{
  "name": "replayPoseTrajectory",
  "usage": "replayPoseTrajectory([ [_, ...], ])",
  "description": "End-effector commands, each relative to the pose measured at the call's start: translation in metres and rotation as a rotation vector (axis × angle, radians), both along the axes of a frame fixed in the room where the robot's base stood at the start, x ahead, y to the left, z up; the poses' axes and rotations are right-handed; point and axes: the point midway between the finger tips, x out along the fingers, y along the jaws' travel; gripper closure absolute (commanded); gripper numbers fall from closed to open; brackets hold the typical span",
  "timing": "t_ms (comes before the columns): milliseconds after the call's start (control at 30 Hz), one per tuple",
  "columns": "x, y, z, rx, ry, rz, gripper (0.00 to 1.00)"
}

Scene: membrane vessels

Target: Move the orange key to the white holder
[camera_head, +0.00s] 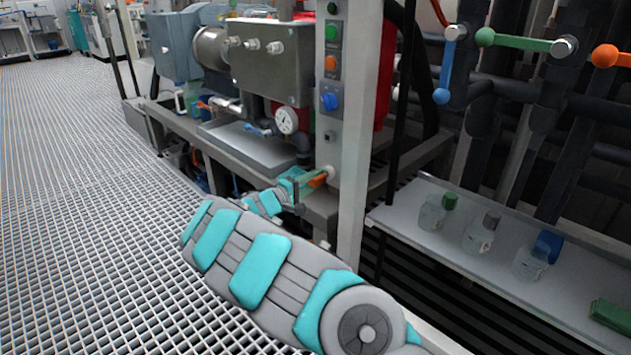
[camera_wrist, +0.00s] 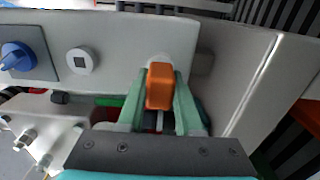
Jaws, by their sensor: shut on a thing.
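The orange key (camera_wrist: 160,86) is between the green fingers of my gripper (camera_wrist: 160,100), which is shut on it. In the head view the orange key (camera_head: 318,180) shows at my gripper (camera_head: 308,183), close to the lower part of the pale column. Behind the key's far end is a whitish round fitting (camera_wrist: 158,60), partly hidden by the key. I cannot tell whether the key sits in it or only touches it. A second white round fitting with a dark square hole (camera_wrist: 80,60) is to the left. Which fitting is the white holder is unclear.
A blue knob (camera_head: 329,102), an orange button (camera_head: 331,63) and a green button (camera_head: 333,31) are on the column (camera_head: 357,160). A pressure gauge (camera_head: 286,120) is left of it. A shelf (camera_head: 400,213) with several glass bottles is at the right. Open grating floor is at the left.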

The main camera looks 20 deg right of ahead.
Motion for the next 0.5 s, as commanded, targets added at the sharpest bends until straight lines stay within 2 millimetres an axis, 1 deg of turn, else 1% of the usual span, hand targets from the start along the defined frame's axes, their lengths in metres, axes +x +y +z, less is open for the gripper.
replayPoseTrajectory([
  [500,0.0015,-0.0048,-0.0001,0.000,0.000,-0.001,1.00],
])
